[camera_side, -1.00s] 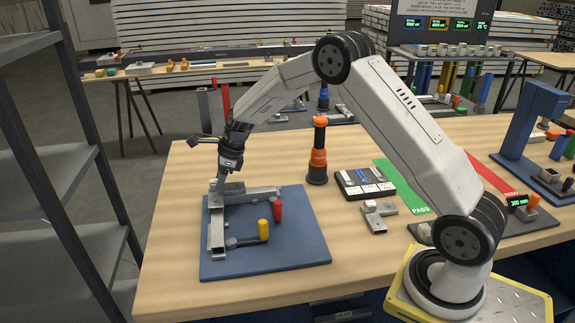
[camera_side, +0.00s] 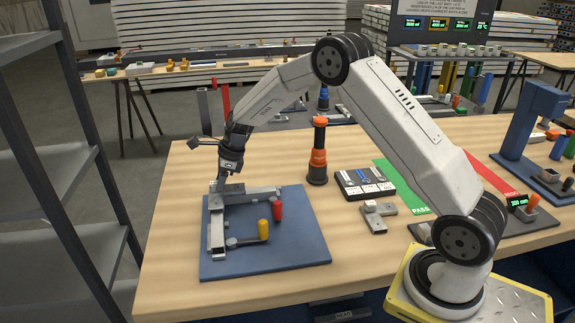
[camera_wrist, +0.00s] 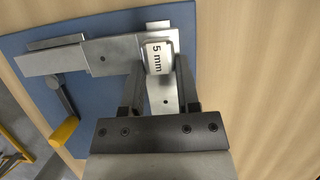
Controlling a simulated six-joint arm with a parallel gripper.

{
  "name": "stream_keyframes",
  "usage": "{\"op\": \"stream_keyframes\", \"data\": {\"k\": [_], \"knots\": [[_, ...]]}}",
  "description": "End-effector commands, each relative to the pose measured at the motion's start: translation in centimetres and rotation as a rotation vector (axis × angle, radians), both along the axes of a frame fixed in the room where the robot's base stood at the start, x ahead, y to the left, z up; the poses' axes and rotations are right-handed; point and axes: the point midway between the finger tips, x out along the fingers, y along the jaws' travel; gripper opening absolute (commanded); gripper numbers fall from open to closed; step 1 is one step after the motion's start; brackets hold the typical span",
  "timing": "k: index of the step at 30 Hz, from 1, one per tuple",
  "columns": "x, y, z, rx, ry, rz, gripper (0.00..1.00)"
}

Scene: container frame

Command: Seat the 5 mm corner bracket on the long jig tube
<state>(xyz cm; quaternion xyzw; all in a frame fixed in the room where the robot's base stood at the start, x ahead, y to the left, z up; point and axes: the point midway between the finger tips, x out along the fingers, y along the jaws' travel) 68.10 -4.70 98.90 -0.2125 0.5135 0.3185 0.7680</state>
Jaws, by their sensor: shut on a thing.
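My gripper (camera_wrist: 158,85) is shut on the raised block of the 5 mm corner bracket (camera_wrist: 158,57), a grey metal L-shaped piece labelled "5 mm". In the side view my gripper (camera_side: 219,184) points down at the far left corner of the blue jig plate (camera_side: 285,250). The bracket is at the corner where the jig's grey tubes meet. One arm of it overlies a tube (camera_wrist: 40,61) that runs left in the wrist view. Whether it is fully down on the tube cannot be told; the fingers hide part of the contact.
A red-handled clamp (camera_side: 277,210) and a yellow-handled clamp (camera_side: 263,229) stand on the jig plate. An orange and black post (camera_side: 318,160), a labelled tray (camera_side: 364,183) and a loose grey bracket (camera_side: 379,216) are to the right. Bare wood surrounds the plate.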

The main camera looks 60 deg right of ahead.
Motion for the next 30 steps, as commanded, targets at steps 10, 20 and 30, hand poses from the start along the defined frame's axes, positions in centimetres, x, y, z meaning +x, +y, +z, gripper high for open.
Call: {"op": "stream_keyframes", "data": {"k": [10, 20, 30], "knots": [[0.0, 0.0, -0.3, 0.000, -0.001, 0.000, 0.00], [0.0, 0.0, -0.7, 0.000, -0.001, 0.000, 0.00], [0.0, 0.0, -1.1, -0.001, -0.001, 0.000, 0.00]]}}
